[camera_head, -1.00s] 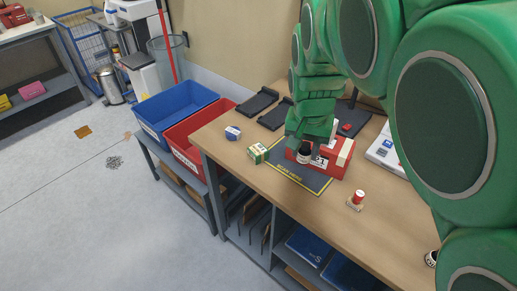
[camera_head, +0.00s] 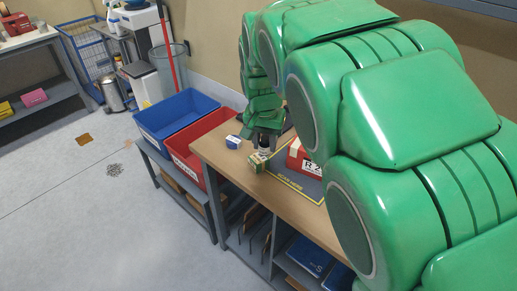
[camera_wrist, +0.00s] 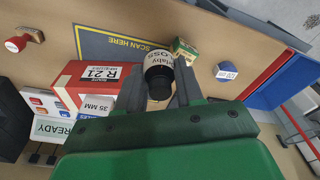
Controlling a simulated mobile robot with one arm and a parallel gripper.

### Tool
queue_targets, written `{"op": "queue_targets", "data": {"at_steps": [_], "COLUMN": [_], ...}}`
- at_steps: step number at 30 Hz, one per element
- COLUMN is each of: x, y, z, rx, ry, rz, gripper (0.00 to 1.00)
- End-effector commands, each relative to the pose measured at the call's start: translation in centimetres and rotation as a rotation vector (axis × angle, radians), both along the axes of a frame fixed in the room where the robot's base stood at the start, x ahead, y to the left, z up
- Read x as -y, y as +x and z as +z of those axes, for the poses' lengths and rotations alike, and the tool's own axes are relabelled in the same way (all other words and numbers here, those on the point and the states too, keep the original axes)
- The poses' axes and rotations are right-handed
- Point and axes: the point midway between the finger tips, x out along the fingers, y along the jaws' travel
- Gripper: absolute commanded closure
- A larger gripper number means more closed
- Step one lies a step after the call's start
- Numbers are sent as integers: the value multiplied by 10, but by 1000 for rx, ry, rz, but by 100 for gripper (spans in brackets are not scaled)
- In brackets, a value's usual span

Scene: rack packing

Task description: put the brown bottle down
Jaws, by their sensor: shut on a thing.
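The brown bottle (camera_wrist: 160,84), dark with a cream label, is between the two fingers of my gripper (camera_wrist: 160,73) in the wrist view. My gripper is shut on it. In the head view the bottle (camera_head: 264,142) shows small below my gripper (camera_head: 265,137), close behind the green-and-white carton (camera_head: 257,163). I cannot tell whether its base touches the table. The red box (camera_head: 300,157) with an R 21 label stands to the right, partly hidden by my arm; it also shows in the wrist view (camera_wrist: 75,80).
A dark mat (camera_head: 290,182) with a yellow border and "SCAN HERE" lies on the wooden table. A red bin (camera_head: 206,134) and a blue bin (camera_head: 177,118) lie beyond that end. A red-topped stamp (camera_wrist: 18,43) shows in the wrist view.

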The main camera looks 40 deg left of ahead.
Motion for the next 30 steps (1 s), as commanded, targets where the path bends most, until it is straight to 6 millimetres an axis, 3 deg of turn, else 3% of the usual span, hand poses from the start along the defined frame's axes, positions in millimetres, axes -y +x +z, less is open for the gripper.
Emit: {"op": "queue_targets", "data": {"at_steps": [11, 21, 30], "x": [-33, -56, -67], "y": [25, 43, 51], "z": [-19, -55, -71], "rx": [-1, 0, -1], "ry": [0, -1, -1], "rz": [-1, 0, -1], "gripper": [94, 94, 94]}}
